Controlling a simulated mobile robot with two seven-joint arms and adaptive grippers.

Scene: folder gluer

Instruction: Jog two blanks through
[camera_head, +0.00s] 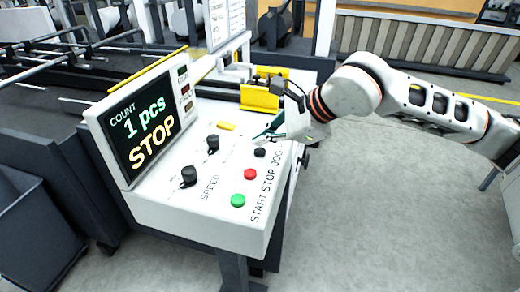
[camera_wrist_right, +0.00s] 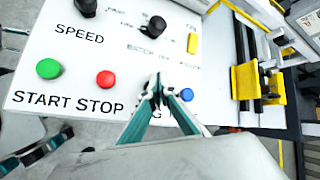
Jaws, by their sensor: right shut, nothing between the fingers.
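My right gripper (camera_head: 264,134) is shut and empty over the white control panel (camera_head: 160,207). The fingers partly cover the JOG label. Whether the tips touch the panel I cannot tell. The red stop button (camera_head: 250,174) and green start button (camera_head: 238,200) sit beside it in a row. The display (camera_head: 147,125) reads COUNT 1 pcs and STOP.
Two black knobs (camera_head: 189,175) and a yellow switch (camera_head: 226,126) stand up from the panel. Yellow machine parts (camera_head: 259,98) lie behind the gripper. Dark machine rails (camera_head: 60,85) fill the left. The floor (camera_head: 400,220) at right is clear.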

